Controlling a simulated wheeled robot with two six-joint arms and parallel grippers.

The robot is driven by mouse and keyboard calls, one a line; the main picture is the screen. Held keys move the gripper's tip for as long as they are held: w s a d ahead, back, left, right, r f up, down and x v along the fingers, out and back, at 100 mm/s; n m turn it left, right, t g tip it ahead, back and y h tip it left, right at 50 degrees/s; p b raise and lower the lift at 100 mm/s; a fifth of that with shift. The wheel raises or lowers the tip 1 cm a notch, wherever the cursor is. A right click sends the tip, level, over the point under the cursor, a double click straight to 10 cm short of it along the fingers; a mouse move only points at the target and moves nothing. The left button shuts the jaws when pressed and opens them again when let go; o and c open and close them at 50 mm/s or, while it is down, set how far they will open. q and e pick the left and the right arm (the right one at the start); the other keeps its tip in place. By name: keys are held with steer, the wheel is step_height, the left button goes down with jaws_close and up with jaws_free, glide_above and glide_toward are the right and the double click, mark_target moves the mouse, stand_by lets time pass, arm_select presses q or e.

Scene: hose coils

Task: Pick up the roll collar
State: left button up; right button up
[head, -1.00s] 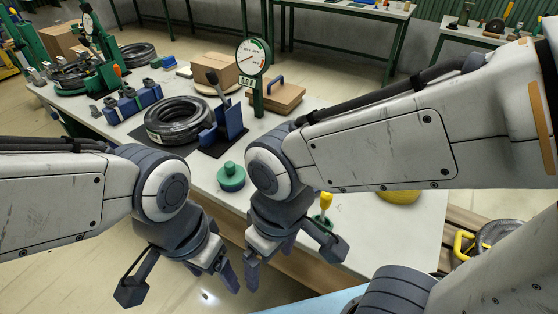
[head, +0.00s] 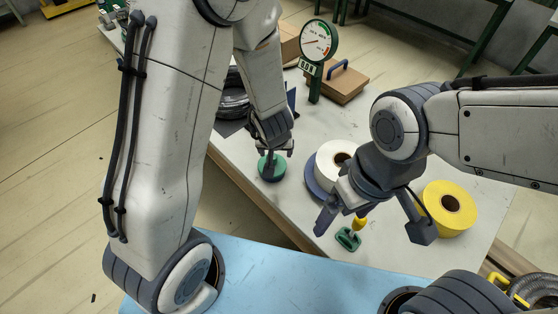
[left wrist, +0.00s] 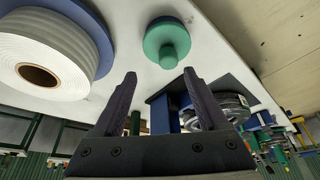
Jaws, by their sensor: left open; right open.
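The roll collar, which I take to be the green round piece with a stubby knob (head: 272,168), rests on the white table. In the left wrist view the green collar (left wrist: 168,44) lies beyond the fingertips, with its knob toward the camera. My left gripper (head: 269,152) reaches down just over the collar in the head view and partly hides it. In the left wrist view its two fingers (left wrist: 160,78) are apart with nothing between them. My right gripper (head: 332,207) is open and empty, in front of the white roll.
A white roll (head: 328,152) on a blue base (head: 315,183) stands right of the collar. A black hose coil (head: 233,100) lies left.

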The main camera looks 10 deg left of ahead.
arm_select(q)
steer(key=f, duration=0.1)
steer(key=w+a+f+b, duration=0.1)
steer(key=f+b, duration=0.1)
steer(key=f, duration=0.1)
steer(key=shift+w+a, duration=0.15)
steer(key=b+x, duration=0.1)
steer(key=x, duration=0.1)
steer(key=b+x, duration=0.1)
steer(key=shift+w+a+f, duration=0.15)
steer(key=shift+a+f, duration=0.15)
steer(key=shift+a, duration=0.1)
steer(key=shift+w+f+b, duration=0.25)
steer(key=shift+f+b, duration=0.1)
steer(key=shift+r, duration=0.1)
steer(key=shift+d, duration=0.1)
steer(key=shift+c, duration=0.3)
jaws_close()
